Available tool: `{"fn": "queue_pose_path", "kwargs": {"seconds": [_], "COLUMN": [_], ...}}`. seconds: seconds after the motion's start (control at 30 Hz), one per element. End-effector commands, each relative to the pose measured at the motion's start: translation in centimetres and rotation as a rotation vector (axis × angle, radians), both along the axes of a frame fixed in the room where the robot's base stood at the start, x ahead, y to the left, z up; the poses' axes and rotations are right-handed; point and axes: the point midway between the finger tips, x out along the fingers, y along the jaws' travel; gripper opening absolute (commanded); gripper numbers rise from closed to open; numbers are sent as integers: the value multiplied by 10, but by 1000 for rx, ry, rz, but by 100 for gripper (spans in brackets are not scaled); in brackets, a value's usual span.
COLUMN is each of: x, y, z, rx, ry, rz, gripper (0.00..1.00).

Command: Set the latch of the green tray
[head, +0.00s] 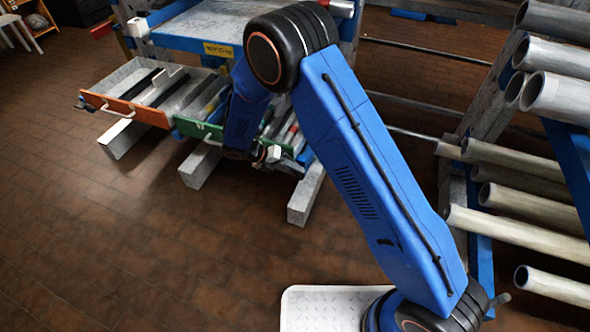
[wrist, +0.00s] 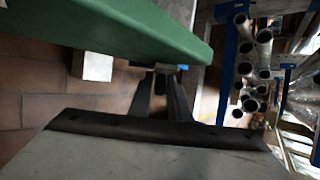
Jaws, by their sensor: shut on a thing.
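The green tray (head: 187,127) sits low in the rack beside the orange one, and my arm covers the middle of its front. Its green front panel (wrist: 125,25) fills the upper left of the wrist view. My gripper (wrist: 163,80) is at the panel's lower edge, with its fingers closed on a small part there, which seems to be the tray's latch. The fingers hide most of that part, so its position cannot be told. In the head view, my wrist is in front of the green tray and the fingertips are not clear.
An orange tray (head: 125,108) with a white handle stands at the left, slightly pulled out. A blue-edged bench top (head: 200,30) is above the trays. Racks of metal pipes (head: 520,175) stand at the right. The brown tiled floor (head: 130,240) in front is clear.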

Motion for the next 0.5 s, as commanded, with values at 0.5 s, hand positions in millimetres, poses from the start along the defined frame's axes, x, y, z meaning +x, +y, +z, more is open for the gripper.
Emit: {"fn": "queue_pose_path", "kwargs": {"seconds": [0.5], "x": [2], "y": [3], "z": [-4], "rx": [-241], "ry": [86], "rz": [3], "gripper": [0]}}
